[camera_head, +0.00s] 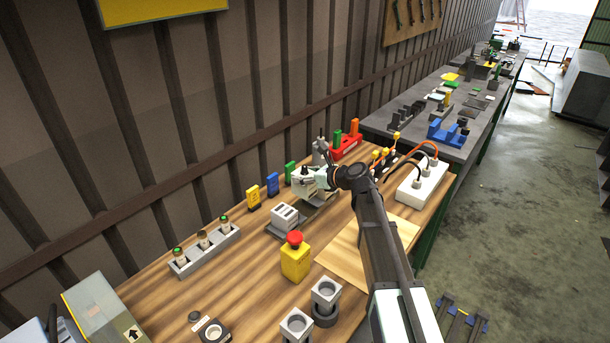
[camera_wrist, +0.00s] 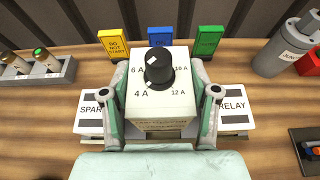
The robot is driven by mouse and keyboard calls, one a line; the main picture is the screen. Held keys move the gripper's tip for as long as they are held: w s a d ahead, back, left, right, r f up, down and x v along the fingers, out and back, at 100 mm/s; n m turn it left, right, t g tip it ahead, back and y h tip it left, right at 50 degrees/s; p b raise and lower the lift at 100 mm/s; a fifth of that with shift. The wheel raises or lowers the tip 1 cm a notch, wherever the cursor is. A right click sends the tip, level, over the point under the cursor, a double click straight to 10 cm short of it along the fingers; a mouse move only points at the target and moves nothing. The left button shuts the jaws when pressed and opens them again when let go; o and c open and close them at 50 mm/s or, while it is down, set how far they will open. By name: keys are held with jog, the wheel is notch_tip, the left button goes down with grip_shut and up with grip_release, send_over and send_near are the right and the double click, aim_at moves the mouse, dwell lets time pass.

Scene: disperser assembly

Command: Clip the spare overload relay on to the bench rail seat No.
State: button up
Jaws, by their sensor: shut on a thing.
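My gripper (camera_wrist: 160,108) is shut on a pale block with a black dial (camera_wrist: 158,68) and current marks from 4 A to 12 A, which appears to be the spare overload relay (camera_wrist: 145,93). The fingers press on its left and right sides. In the head view my gripper (camera_head: 308,184) is over the back middle of the wooden bench. White parts reading "SPAR" (camera_wrist: 90,122) and "RELAY" (camera_wrist: 236,116) show on either side; I cannot tell if they join the held block. A grey base (camera_head: 318,210) lies below the gripper. The block's underside and any seat number are hidden.
Yellow (camera_wrist: 114,45), blue (camera_wrist: 160,35) and green (camera_wrist: 207,41) signs stand behind. A white slotted block (camera_head: 286,214), a red-topped yellow box (camera_head: 295,262) and a lamp strip (camera_head: 205,252) are nearby. A white socket strip (camera_head: 422,187) with cables lies right.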

aim_at(305, 195)
jog(key=shift+r+p, duration=0.15)
jog(key=shift+p, duration=0.25)
jog(key=shift+f+b, duration=1.35)
jog(key=shift+f, duration=1.7)
jog(key=shift+p, duration=0.7)
jog(key=shift+f+b, duration=0.65)
jog(key=shift+f, duration=0.65)
jog(key=o, duration=1.5)
jog(key=v, duration=1.2)
